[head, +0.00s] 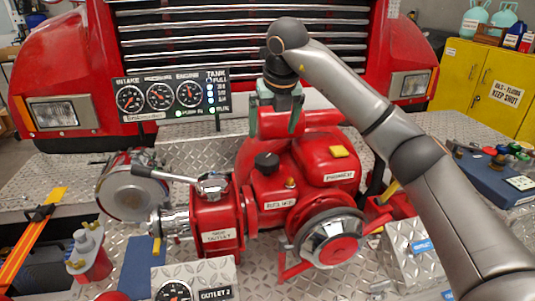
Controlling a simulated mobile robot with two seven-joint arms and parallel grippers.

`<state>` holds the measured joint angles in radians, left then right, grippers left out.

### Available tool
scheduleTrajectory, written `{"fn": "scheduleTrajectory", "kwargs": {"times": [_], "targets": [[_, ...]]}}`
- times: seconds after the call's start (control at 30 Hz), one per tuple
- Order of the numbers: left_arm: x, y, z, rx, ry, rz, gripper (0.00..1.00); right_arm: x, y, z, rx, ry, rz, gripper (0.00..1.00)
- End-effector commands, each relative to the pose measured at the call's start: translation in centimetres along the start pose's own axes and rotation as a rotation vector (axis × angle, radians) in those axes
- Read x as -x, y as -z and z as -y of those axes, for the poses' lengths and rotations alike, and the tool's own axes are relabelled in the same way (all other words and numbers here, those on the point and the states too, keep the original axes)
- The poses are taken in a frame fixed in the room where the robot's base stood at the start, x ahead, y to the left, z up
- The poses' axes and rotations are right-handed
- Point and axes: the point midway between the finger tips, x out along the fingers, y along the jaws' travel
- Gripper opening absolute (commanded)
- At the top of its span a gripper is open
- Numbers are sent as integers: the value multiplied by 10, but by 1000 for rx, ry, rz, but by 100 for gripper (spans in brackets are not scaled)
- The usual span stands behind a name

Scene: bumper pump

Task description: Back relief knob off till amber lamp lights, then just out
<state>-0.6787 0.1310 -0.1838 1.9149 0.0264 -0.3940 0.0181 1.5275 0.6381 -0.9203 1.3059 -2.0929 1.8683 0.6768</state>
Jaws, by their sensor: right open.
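The red pump (312,152) stands on the diamond-plate deck in front of the truck grille. A black knob (266,160) sits on top of its left part, above a white label plate. A small amber lamp (290,184) is just right of and below the knob; I cannot tell whether it is lit. My right gripper (277,122) points down above and behind the knob. It is open, with its greenish fingers apart and red between them; I cannot tell whether they touch anything. The knob is apart from the fingers in the picture. My left gripper is not in view.
A gauge panel (172,96) with several dials stands at the back left. A chrome lever (165,176) sticks out left of the pump. A yellow button (339,151) tops the primer housing. A round chrome-rimmed part (329,238) faces front. A yellow cabinet (485,85) is behind right.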

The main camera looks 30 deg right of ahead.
Motion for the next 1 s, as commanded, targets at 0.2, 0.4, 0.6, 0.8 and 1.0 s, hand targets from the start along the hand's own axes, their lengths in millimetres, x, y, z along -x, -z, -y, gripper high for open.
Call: {"fn": "scheduleTrajectory", "kwargs": {"times": [0.2, 0.4, 0.6, 0.8, 1.0], "targets": [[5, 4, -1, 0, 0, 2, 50, -42, 1, 0, 1, -1, -7, 100], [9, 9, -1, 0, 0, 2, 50, -82, 1, -1, 2, -2, -6, 100], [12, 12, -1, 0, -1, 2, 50, -107, 1, -2, 3, -3, -4, 100], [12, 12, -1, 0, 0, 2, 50, -116, 1, -2, 4, -5, -1, 100], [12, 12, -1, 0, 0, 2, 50, -116, 1, -2, 4, -5, -1, 100]]}}
